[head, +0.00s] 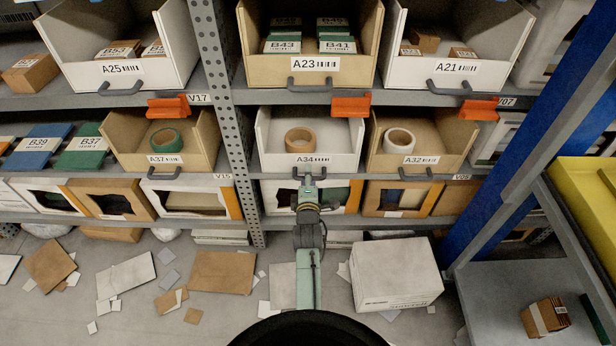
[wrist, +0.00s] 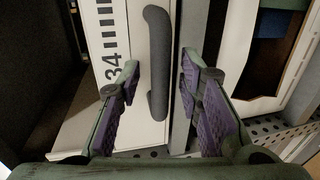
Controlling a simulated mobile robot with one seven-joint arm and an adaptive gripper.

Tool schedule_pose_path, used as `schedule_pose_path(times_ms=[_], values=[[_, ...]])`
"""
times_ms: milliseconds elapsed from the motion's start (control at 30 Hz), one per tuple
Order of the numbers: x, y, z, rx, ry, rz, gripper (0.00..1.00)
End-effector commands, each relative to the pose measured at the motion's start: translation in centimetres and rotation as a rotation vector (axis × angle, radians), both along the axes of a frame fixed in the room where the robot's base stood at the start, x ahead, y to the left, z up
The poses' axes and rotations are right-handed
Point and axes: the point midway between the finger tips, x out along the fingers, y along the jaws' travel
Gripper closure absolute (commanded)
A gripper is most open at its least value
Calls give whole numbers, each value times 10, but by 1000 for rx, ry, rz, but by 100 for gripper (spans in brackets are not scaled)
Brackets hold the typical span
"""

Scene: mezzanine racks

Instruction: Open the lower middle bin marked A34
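The white bin marked A34 (head: 272,152) sits in the middle of the lower bin row, its front about in line with its neighbours. A tan tape roll (head: 299,140) lies in it. In the wrist view its label (wrist: 112,45) and dark grey bar handle (wrist: 156,60) appear turned sideways. My gripper (head: 308,180) is at the bin's front, below the label, and hides part of the handle in the head view. In the wrist view my gripper (wrist: 160,80) is open, its purple-padded fingers on either side of the handle, with gaps showing on both sides.
Bin A37 (head: 200,166) with a green roll and bin A32 (head: 425,168) with a white roll flank A34. Orange clips (head: 350,105) hang from the shelf edge above. A large white box (head: 395,272) and scattered cardboard lie on the floor. A blue post (head: 510,170) stands right.

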Motion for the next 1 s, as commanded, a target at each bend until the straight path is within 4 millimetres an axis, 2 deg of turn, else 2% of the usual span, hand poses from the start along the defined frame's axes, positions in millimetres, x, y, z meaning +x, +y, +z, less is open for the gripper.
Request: schedule_pose_path(times_ms=[67,533,1000], values=[[0,0,0,0,0,0,68],[0,0,0,0,0,0,100],[0,0,0,0,0,0,100]])
